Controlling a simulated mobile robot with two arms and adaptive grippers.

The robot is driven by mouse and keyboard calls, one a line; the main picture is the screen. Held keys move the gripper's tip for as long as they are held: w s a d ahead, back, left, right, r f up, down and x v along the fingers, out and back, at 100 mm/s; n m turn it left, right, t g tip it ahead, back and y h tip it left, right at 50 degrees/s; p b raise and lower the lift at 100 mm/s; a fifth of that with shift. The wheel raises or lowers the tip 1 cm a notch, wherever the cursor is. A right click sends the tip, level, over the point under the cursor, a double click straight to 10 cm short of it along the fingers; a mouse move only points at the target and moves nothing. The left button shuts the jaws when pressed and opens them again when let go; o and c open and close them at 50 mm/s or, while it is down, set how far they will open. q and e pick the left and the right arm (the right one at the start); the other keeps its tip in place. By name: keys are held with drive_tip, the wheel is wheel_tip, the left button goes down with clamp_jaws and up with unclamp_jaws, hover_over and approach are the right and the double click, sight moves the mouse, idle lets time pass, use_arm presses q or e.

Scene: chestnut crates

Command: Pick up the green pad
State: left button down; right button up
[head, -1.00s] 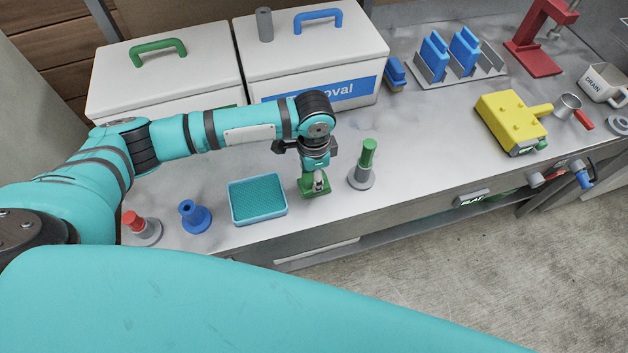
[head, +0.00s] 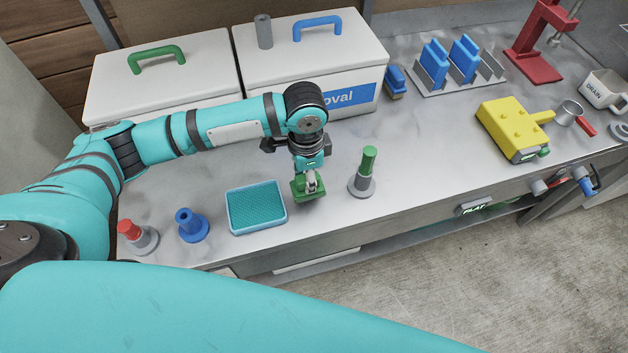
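The green pad (head: 300,195) is in the head view, between the teal tray (head: 257,207) and the green-topped post (head: 365,172). My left gripper (head: 311,184) comes down on it from above and is shut on it, with the fingers covering part of it. The pad appears close over the bench; the exact gap under it cannot be told. My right gripper is not in view.
Two white boxes (head: 170,75) stand behind my arm. A blue brush (head: 396,82), a rack (head: 459,80) and a yellow block (head: 512,128) are farther right. The bench between is clear.

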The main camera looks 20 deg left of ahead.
use_arm(q)
drive_tip(key=s+a+b, duration=0.1)
drive_tip(key=s+a, duration=0.2)
drive_tip(key=s+a+r, duration=0.1)
drive_tip(key=s+a, duration=0.2)
drive_tip(key=a, duration=0.1)
drive_tip(key=s+a+b, duration=0.1)
drive_tip(key=s+a, duration=0.2)
drive_tip(key=s, duration=0.1)
drive_tip(key=shift+s+a+r+b, duration=0.1)
drive_tip(key=shift+a+r+b, duration=0.05)
drive_tip(key=shift+a+b, duration=0.15)
drive_tip(key=shift+d, duration=0.1)
